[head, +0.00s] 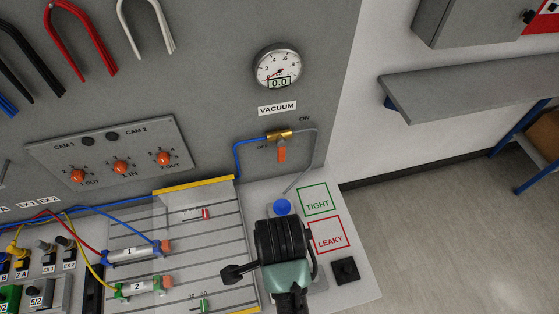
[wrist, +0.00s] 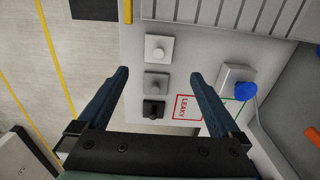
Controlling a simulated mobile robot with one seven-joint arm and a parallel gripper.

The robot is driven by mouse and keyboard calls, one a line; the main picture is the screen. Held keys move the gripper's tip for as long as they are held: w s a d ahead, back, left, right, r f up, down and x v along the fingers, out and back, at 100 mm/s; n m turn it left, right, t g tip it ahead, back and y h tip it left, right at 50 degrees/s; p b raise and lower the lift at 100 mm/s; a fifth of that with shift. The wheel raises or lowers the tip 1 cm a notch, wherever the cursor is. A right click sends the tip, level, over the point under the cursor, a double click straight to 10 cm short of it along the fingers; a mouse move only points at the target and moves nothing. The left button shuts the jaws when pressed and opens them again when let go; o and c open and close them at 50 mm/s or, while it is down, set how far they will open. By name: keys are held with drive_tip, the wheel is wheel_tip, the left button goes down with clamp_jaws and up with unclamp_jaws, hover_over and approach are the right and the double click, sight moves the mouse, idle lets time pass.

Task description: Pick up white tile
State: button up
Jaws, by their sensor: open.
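The white tile (wrist: 159,47) is a small light square with a raised knob, seen in the wrist view on the pale bench top. It lies at the far end of a row with a grey tile (wrist: 156,84) and a black tile (wrist: 153,109). My gripper (wrist: 159,75) is open and empty above the row, its fingers to either side. The white tile shows slightly beyond the fingertips. In the head view my arm covers that part of the bench, and only the black tile (head: 345,270) shows clearly.
A blue suction cup (wrist: 245,91) on a grey block stands right of the tiles. The red LEAKY square (head: 330,236) and green TIGHT square (head: 317,201) are marked on the bench. A slotted panel (head: 205,245) with cylinders and hoses lies to the left. A vacuum gauge (head: 279,68) hangs on the back panel.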

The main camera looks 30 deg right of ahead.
drive_tip(key=f, duration=0.6)
drive_tip(key=shift+s, duration=0.3)
drive_tip(key=shift+w+f+p, duration=0.15)
drive_tip(key=shift+f+p, duration=0.65)
drive_tip(key=shift+f, duration=2.35)
drive_tip(key=c, duration=1.3)
drive_tip(key=shift+r, duration=0.1)
